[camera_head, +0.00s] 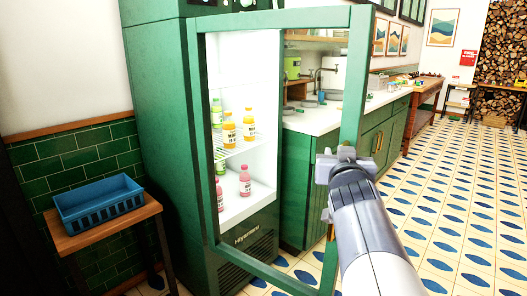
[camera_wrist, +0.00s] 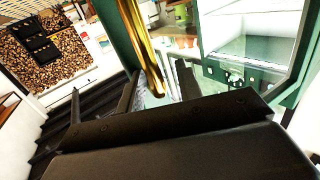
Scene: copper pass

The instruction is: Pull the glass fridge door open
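The green-framed glass fridge door (camera_head: 358,75) stands swung out from the fridge (camera_head: 188,120), its free edge at the right in the head view. Its gold bar handle (camera_wrist: 143,45) comes down from the top in the wrist view, and its end lies between my two black fingers. My gripper (camera_wrist: 158,82) is open around the handle, with visible gaps at both sides; I cannot tell whether either finger touches it. In the head view my gripper (camera_head: 342,160) is at the door's free edge, and the wrist hides most of the handle.
Bottles (camera_head: 229,130) stand on the fridge shelves. A blue crate (camera_head: 100,212) sits on a wooden table (camera_head: 75,243) at the left. A green counter with a sink (camera_head: 320,120) is behind the door. The tiled floor (camera_head: 465,200) at the right is clear.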

